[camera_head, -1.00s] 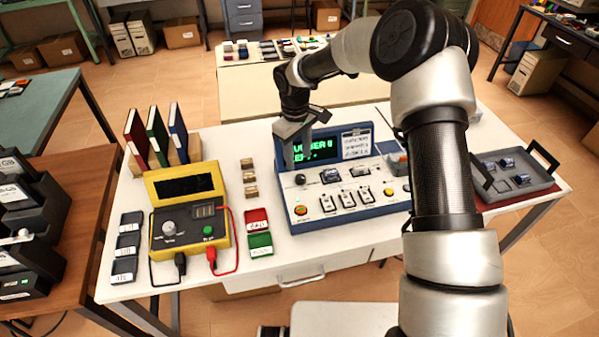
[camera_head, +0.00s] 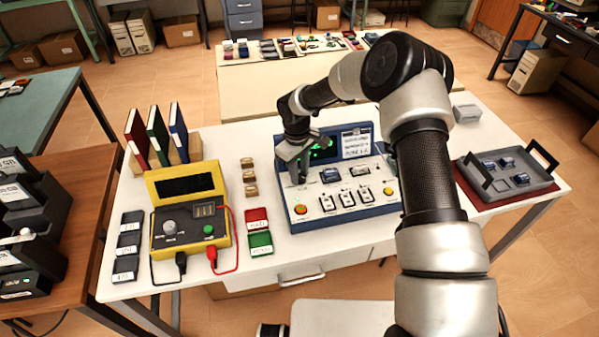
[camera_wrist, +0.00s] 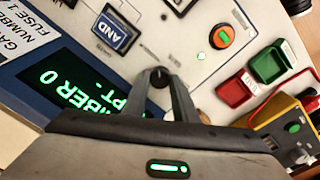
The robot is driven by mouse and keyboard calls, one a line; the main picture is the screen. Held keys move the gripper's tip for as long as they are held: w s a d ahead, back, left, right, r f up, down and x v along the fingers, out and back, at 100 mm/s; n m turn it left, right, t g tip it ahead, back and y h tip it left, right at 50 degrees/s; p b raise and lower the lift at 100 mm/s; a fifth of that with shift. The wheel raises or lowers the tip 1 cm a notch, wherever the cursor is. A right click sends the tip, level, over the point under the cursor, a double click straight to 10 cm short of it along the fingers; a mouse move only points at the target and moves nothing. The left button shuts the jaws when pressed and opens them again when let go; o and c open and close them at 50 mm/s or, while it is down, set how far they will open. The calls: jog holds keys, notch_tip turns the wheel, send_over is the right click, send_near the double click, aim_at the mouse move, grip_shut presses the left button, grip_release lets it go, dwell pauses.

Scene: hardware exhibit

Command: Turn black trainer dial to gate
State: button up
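The trainer (camera_head: 340,205) is a white sloped panel with a blue case and a dark screen with green text. Its black dial (camera_wrist: 160,77) shows in the wrist view between my two fingertips. My gripper (camera_head: 299,181) points down over the panel's left part and hides the dial in the head view. The fingers of my gripper (camera_wrist: 161,82) stand apart, one on each side of the dial. I cannot tell whether they press on it. The dial's pointer setting is not readable.
An orange-green button (camera_wrist: 222,37) and a blue AND block (camera_wrist: 115,33) are near the dial. Red (camera_head: 256,220) and green trays (camera_head: 260,243) and a yellow meter (camera_head: 190,208) stand to the left. A grey tray (camera_head: 515,181) is at the right.

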jog(key=shift+c, duration=1.4)
jog(key=shift+f+m+b, duration=0.1)
jog(key=shift+m+b, duration=0.2)
jog(key=shift+b, duration=0.15)
jog(key=m+b, duration=0.2)
jog(key=b, duration=0.1)
jog(key=shift+w+m, duration=0.1)
jog(key=shift+m, duration=0.3)
jog(key=m+b, duration=0.3)
jog(key=m, duration=0.2)
jog(key=shift+m, duration=0.3)
jog(key=o, duration=1)
jog(key=shift+o, duration=0.2)
